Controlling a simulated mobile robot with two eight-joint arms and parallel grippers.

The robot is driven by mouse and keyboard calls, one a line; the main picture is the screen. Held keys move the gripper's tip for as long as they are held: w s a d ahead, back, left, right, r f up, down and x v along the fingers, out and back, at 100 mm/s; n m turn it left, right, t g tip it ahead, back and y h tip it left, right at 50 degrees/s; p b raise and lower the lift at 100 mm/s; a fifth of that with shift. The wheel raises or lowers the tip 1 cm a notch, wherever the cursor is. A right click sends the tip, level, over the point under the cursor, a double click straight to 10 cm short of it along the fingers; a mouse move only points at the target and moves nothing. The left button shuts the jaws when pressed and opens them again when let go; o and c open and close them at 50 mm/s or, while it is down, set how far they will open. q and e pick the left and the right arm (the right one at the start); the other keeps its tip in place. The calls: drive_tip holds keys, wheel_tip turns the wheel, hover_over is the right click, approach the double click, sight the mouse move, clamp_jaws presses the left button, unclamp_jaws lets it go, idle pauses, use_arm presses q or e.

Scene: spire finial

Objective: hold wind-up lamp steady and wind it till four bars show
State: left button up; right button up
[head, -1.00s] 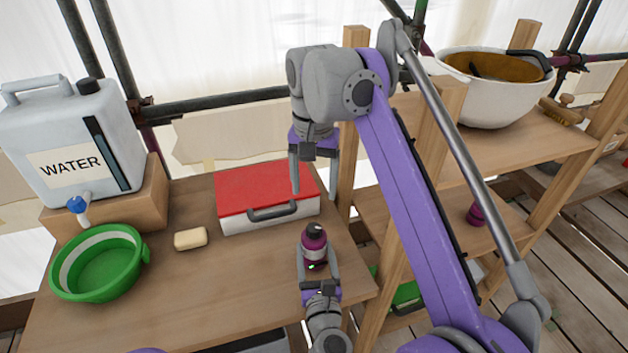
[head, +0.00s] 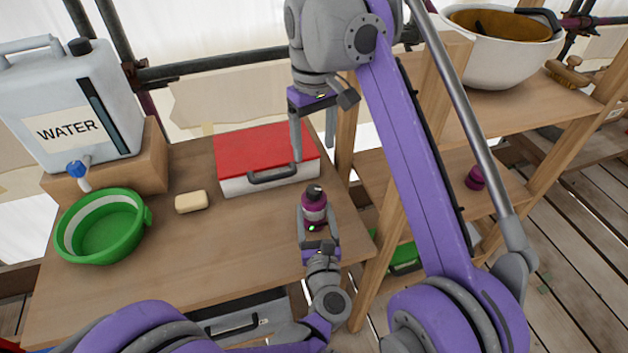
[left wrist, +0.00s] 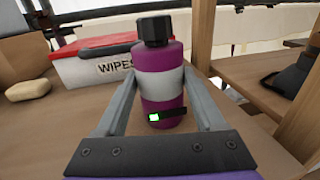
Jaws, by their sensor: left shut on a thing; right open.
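The wind-up lamp (head: 314,205) is a purple cylinder with a pale grey band and a black top. It stands upright near the front right of the wooden table (head: 200,255). My left gripper (head: 315,222) is shut on it, with a finger on each side. In the left wrist view, a small dark display low on the lamp (left wrist: 163,122) has a green lit patch at its left end; the rest looks dark. My right gripper (head: 314,145) is open and empty, pointing down, above and behind the lamp, in front of the red-lidded box in the picture.
The red-lidded wipes box (head: 235,184) stands behind the lamp. A soap bar (head: 191,202), a green basin (head: 105,245) and a water container (head: 100,125) on a wooden block (head: 140,170) are to the left. Shelves (head: 515,120) at right hold a white bowl (head: 495,72) and another purple object (head: 475,178).

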sight(314, 189)
wheel_tip(314, 189, down, 12)
drive_tip(key=n, duration=2.2)
drive_tip(key=shift+n, duration=0.3)
clamp_jaws()
